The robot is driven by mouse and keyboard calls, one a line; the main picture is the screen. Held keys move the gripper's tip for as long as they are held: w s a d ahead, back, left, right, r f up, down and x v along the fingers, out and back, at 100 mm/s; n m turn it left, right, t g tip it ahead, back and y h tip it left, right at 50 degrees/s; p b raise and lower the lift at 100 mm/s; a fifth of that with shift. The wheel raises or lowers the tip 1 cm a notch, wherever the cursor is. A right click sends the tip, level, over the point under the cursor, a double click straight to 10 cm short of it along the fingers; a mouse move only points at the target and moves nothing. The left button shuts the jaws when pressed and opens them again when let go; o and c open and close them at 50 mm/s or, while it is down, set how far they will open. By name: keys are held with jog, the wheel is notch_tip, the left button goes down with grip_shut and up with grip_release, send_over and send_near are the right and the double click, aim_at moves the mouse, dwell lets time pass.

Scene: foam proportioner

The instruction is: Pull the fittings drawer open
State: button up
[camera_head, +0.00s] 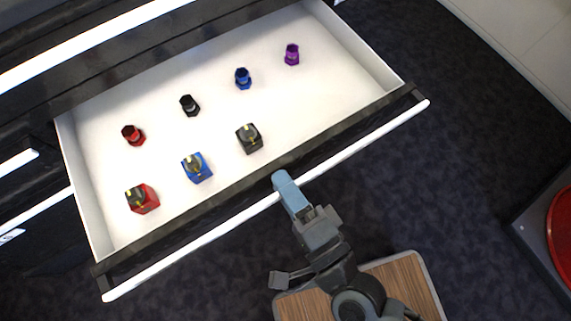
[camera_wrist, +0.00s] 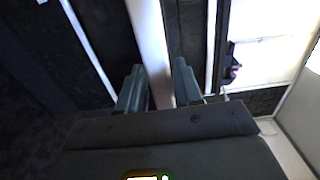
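The fittings drawer (camera_head: 330,82) stands pulled well out of the dark cabinet, its white inside in plain view. Its long white bar handle (camera_head: 370,137) runs along the front, and it also shows in the wrist view (camera_wrist: 147,30). My gripper (camera_head: 280,180) is at about the middle of the handle. In the wrist view its two fingers (camera_wrist: 160,75) lie on either side of the bar and appear closed on it. Inside are a red block (camera_head: 143,201), a blue block (camera_head: 198,170), a black block (camera_head: 250,140), and red, black, blue and purple (camera_head: 292,55) hexagonal fittings.
Other white handles (camera_head: 95,43) show on the closed cabinet fronts at the upper left. A wood-topped surface (camera_head: 410,275) is below my arm. A grey-edged thing with a red round part (camera_head: 562,240) is at the right.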

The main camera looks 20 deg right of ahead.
jog(key=shift+o, duration=1.1)
jog(key=shift+s, duration=0.15)
jog(key=v, duration=0.7)
jog(key=shift+s+b, duration=0.3)
jog(key=shift+b, duration=0.1)
jog(key=shift+d, duration=0.15)
